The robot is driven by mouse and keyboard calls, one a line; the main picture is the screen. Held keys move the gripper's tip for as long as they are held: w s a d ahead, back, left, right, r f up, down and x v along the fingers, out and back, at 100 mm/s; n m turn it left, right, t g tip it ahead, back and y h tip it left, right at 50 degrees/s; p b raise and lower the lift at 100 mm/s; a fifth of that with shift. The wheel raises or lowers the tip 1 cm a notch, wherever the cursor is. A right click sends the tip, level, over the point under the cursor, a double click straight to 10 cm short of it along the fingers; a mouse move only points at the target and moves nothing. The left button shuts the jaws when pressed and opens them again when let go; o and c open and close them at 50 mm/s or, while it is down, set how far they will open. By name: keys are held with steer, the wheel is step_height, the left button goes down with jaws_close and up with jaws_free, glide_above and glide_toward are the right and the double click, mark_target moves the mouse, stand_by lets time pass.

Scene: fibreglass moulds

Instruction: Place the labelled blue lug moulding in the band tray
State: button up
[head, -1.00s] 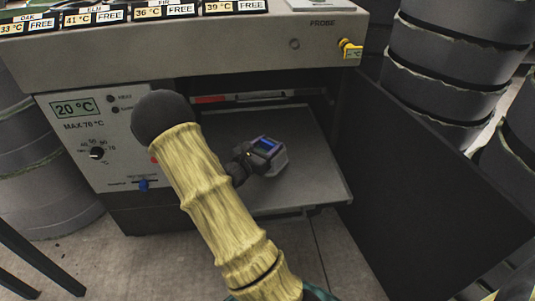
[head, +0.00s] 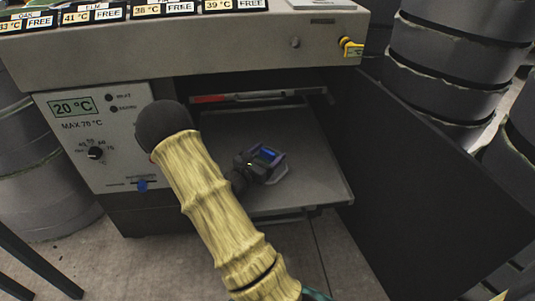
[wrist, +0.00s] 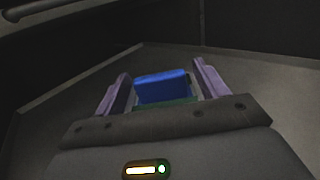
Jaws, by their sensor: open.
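The blue lug moulding (head: 268,154) is on the grey shelf inside the open heated cabinet. In the wrist view the moulding (wrist: 162,88) is between my two purple fingers, with gaps visible on both sides. A green strip shows beneath its near edge; no label is readable. A pale grey base (head: 281,176) shows under and beside my gripper. My gripper (head: 262,158) is open, with a finger on either side of the moulding; it also shows in the wrist view (wrist: 162,76). Contact below the blue part cannot be seen.
The cabinet shelf (head: 317,180) is otherwise mostly clear. The dark door (head: 430,180) stands open at right. Temperature-labelled trays marked FREE (head: 110,14) line the top. Grey drums (head: 455,65) stand behind the door.

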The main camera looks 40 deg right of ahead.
steer(key=shift+r, duration=0.25)
steer(key=p+v, duration=0.2)
steer(key=v, duration=1)
steer(key=shift+s+p, duration=0.1)
steer(key=shift+p, duration=0.2)
